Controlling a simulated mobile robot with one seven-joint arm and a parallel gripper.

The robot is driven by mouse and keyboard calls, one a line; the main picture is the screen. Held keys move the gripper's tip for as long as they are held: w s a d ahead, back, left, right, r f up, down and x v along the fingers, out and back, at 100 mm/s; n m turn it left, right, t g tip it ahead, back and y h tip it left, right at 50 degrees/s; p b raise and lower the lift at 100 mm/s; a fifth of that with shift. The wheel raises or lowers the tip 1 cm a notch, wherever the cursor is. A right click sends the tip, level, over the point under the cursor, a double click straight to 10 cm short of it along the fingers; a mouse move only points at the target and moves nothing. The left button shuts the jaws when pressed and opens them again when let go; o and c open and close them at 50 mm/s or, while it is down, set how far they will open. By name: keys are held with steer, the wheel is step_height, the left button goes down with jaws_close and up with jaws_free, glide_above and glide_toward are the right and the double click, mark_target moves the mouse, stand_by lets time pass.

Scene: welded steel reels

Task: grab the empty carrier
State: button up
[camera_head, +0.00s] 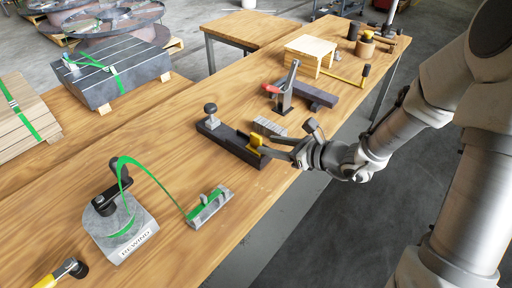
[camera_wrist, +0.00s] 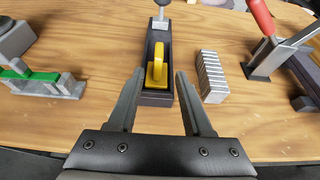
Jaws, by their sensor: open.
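A yellow upright piece (camera_wrist: 157,66), which may be the empty carrier, sits in a long dark channel-shaped holder (camera_wrist: 150,96) on the wooden bench. I see nothing lying on the yellow piece. In the head view the yellow piece (camera_head: 254,142) is near the front end of the holder (camera_head: 222,139), and a knob (camera_head: 210,109) stands at the far end. My gripper (camera_wrist: 159,76) is open and empty, pointing along the holder. In the wrist view the yellow piece appears between its fingertips, without visible contact. My gripper (camera_head: 273,148) partly hides the holder's front end in the head view.
A row of grey clips (camera_wrist: 212,76) stands close right of the holder. Beyond it is a red-handled clamp tool (camera_wrist: 266,50). On the left are a grey block with green strap (camera_head: 209,207) and a rewind stand (camera_head: 122,226). Bare bench lies between.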

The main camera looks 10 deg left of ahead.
mark_target(261, 143)
steer(key=x, duration=0.5)
steer(key=shift+a+b, duration=0.4)
steer(key=shift+a, duration=0.05)
jaws_close()
